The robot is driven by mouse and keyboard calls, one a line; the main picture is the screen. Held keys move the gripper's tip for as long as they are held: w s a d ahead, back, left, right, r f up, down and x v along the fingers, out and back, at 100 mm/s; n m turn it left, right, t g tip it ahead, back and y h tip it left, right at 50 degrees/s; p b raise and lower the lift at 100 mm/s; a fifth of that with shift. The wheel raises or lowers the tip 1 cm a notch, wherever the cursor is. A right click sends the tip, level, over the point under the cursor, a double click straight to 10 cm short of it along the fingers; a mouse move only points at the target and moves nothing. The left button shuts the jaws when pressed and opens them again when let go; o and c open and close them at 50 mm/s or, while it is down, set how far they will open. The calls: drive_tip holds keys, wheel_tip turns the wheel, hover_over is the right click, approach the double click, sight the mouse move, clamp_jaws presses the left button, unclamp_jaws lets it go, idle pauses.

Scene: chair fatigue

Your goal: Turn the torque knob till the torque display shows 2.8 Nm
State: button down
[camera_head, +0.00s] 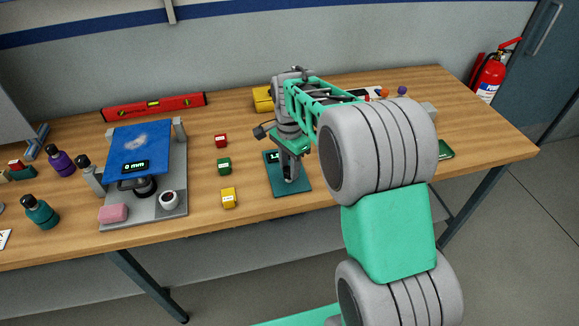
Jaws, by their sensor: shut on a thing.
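A teal device (297,189) lies on the wooden table near its front edge, in the middle of the head view. A small dark display (272,157) sits at its upper left. Only the display's left part shows, and I cannot read its value. My gripper (291,178) points down over the device and is shut low on it. The torque knob is hidden between or behind the fingers, so its angle cannot be seen. My arm covers the area to the right of the device.
Red (220,141), green (224,166) and yellow (229,198) blocks stand to the left. A red level (153,106) lies behind.

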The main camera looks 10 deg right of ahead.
sight(289, 169)
drive_tip(key=m, duration=0.4)
drive_tip(key=shift+m, duration=2)
drive_tip(key=c, duration=1)
unclamp_jaws()
wheel_tip(289, 169, up, 7)
drive_tip(key=shift+r+b, duration=0.2)
drive_tip(key=shift+b, duration=0.5)
drive_tip(key=shift+r, duration=0.25)
